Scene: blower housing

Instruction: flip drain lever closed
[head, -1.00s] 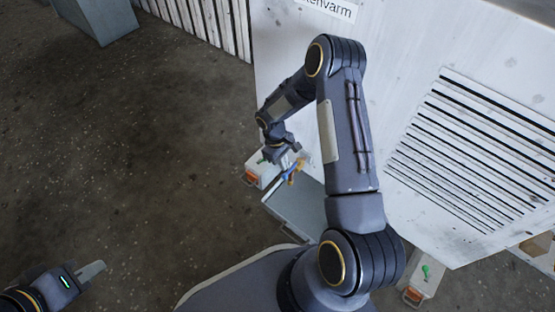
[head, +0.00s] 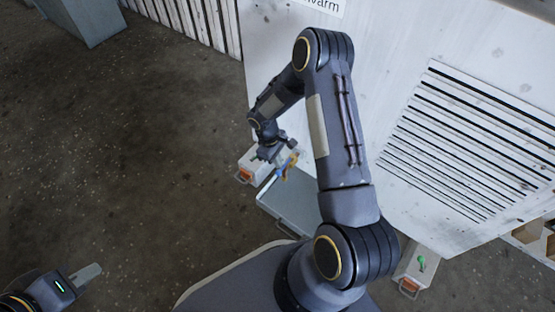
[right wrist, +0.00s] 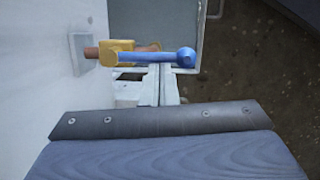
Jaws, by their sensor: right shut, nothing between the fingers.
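The drain lever (right wrist: 150,57) is a blue bar with a round blue knob, lying across the right wrist view and pointing right from a yellow valve body (right wrist: 112,47). A copper-coloured pipe stub joins the valve to the pale housing wall (right wrist: 35,70). My right gripper (right wrist: 160,80) is shut and empty; its fingertips are right by the lever's bar, and I cannot tell whether they touch it. In the head view the lever (head: 291,160) is small and partly hidden beside the right wrist. My left gripper (head: 88,273) is low at the left, away from the valve, its finger gap unclear.
A grey open tray (head: 300,212) stands on the floor below the valve. A pale box with an orange part (head: 246,172) is beside it. Another box with a green piece (head: 418,268) is at the lower right.

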